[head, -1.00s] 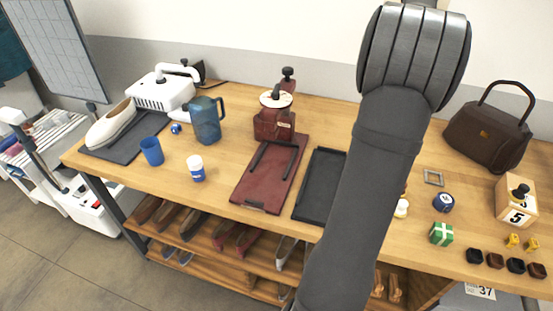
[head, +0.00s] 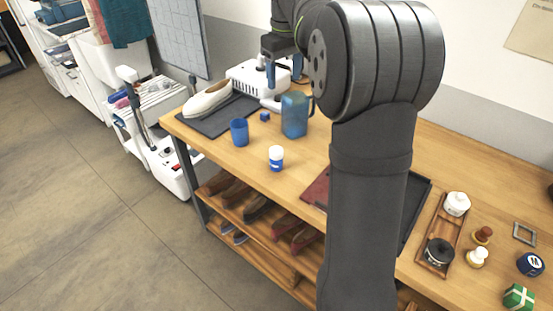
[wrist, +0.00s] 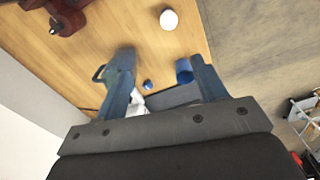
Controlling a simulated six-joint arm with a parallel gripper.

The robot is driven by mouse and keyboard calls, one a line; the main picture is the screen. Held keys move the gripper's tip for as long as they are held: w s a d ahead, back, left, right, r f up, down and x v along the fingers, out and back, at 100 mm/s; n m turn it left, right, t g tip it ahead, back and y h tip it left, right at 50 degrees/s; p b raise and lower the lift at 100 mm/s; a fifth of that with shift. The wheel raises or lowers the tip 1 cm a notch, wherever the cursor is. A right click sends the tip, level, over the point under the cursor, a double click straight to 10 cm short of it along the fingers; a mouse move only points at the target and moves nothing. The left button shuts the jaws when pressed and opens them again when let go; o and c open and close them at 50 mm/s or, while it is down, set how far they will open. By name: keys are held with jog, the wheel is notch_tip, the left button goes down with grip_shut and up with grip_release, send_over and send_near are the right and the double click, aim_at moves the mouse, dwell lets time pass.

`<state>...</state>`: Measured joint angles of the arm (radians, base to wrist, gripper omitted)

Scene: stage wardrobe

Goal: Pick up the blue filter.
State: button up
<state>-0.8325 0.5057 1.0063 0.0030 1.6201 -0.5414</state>
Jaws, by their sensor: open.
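A small blue piece (head: 265,116), which looks like the blue filter, lies on the wooden table beside the dark mat, between the blue cup and the blue pitcher. In the wrist view this small blue piece (wrist: 148,84) shows in the gap between the fingers, farther off and untouched. My gripper (head: 284,72) is above the back of the table, near the white machine, with fingers apart. In the wrist view my gripper (wrist: 163,78) is open and empty.
The blue pitcher (head: 295,117) stands right of the small piece and the blue cup (head: 239,132) left. A white-and-blue cup (head: 276,159) is in front. Behind are the white machine (head: 252,78) and a dark mat (head: 218,121) with a pale shoe (head: 207,99).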

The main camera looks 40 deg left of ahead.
jog(key=s+a, duration=0.2)
jog(key=s, duration=0.1)
send_near(276, 158)
jog(key=shift+n, duration=0.3)
jog(key=f, duration=0.2)
jog(key=w+a+f, duration=0.1)
jog(key=f, duration=0.1)
jog(key=a+f, duration=0.1)
jog(key=f, duration=0.1)
jog(key=shift+w, duration=0.15)
jog(key=shift+w+d+f, duration=0.15)
jog(key=shift+d+f, duration=0.05)
jog(key=shift+f, duration=1.3)
jog(key=shift+w+d+f, duration=0.1)
jog(key=shift+d+f, duration=0.05)
jog(key=shift+f, duration=1.35)
jog(key=shift+c, duration=0.3)
jog(key=c, duration=1)
